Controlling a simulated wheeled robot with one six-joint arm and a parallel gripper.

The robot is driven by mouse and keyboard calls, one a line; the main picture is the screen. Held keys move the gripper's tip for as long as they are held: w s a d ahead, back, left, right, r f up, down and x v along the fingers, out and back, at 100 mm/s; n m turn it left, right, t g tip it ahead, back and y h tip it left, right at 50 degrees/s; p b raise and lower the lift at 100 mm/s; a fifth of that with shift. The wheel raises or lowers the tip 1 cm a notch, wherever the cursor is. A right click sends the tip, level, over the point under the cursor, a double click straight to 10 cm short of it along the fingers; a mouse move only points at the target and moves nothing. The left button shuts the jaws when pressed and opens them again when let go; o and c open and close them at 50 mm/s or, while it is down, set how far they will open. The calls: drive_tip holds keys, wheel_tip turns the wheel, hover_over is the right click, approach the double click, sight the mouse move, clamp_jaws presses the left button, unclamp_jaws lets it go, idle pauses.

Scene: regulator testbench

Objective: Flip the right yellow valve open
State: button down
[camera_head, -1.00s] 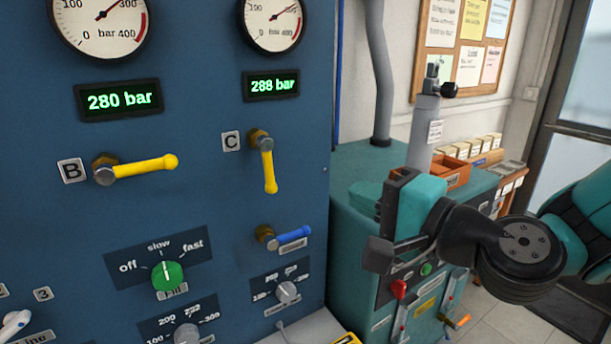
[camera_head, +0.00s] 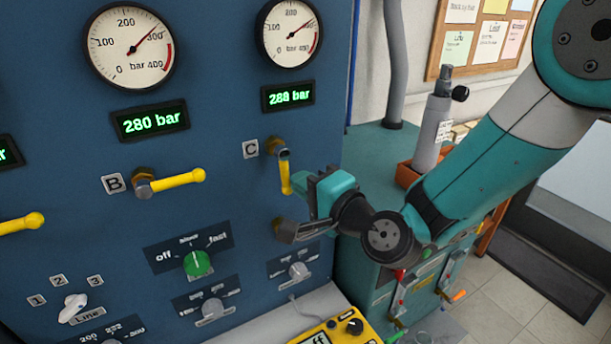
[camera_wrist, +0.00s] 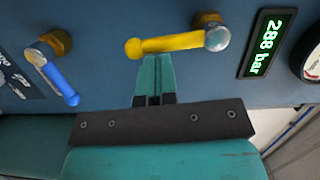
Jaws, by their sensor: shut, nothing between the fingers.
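The right yellow valve, labelled C, has a yellow handle (camera_head: 285,176) that hangs down from its brass fitting in the head view. In the wrist view the handle (camera_wrist: 170,43) lies across the picture, its rounded tip to the left. My gripper (camera_head: 312,192) is shut and empty, to the right of the handle's lower end. In the wrist view its teal fingertips (camera_wrist: 155,62) sit right under the handle, near the tip end. They look close to it or touching; I cannot tell which. My gripper hides part of the panel below valve C.
Yellow valve B (camera_head: 170,183) points right, left of valve C. A blue handle (camera_wrist: 55,75) lies beside valve C in the wrist view. A green knob (camera_head: 198,264) and grey knobs are lower on the blue panel. A yellow meter (camera_head: 335,332) stands below.

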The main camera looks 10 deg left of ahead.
drive_tip(key=shift+s+a+m+y, duration=0.35)
drive_tip(key=shift+a+m, duration=0.15)
drive_tip(key=shift+m, duration=0.1)
